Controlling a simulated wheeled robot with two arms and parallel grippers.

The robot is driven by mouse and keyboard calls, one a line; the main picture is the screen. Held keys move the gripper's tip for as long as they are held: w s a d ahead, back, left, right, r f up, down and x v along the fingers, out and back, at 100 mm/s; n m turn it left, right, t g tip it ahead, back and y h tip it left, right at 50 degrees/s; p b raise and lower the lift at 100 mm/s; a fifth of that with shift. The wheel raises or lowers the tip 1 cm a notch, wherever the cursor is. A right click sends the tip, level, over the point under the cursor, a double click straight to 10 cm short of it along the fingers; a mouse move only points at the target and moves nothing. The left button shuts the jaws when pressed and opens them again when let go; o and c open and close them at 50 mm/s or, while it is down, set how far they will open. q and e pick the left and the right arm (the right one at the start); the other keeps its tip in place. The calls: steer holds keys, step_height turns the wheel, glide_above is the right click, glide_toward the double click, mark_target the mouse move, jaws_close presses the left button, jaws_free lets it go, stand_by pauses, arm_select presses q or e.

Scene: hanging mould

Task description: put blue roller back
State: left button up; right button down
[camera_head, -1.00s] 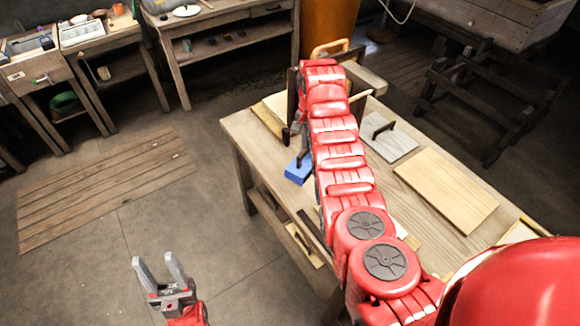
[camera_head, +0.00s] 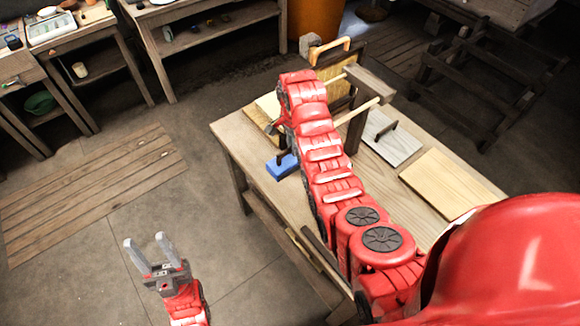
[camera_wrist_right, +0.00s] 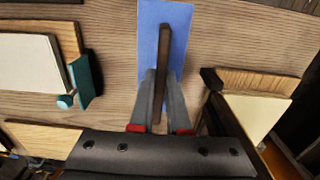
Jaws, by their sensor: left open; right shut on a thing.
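The blue roller (camera_head: 283,166) shows in the head view as a blue flat block with a dark handle, at the left edge of the table (camera_head: 240,135). In the right wrist view the blue roller (camera_wrist_right: 148,40) lies flat against the wooden tabletop. My right gripper (camera_wrist_right: 161,88) is shut on its brown upright handle. In the head view the right gripper's fingers are mostly hidden behind my red arm. My left gripper (camera_head: 149,256) is open and empty, over the floor left of the table.
A wooden rack (camera_head: 362,105) with pegs stands behind my arm. A grey board with a handle (camera_head: 391,138) and a pale wooden board (camera_head: 450,187) lie on the table's right side. In the wrist view, a teal-handled tool (camera_wrist_right: 84,75) is left of the roller.

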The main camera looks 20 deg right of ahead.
mark_target(293, 158)
steer(key=shift+s+f, duration=0.25)
steer(key=shift+f, duration=0.7)
steer(key=shift+s+f+p, duration=0.15)
steer(key=shift+f+p, duration=0.1)
steer(key=shift+p, duration=0.25)
step_height(293, 158, down, 2)
steer(key=shift+f+p, duration=0.2)
steer(key=shift+p, duration=0.15)
steer(key=shift+f, duration=0.5)
steer(key=shift+f+p, duration=0.55)
steer(key=shift+f, duration=1.05)
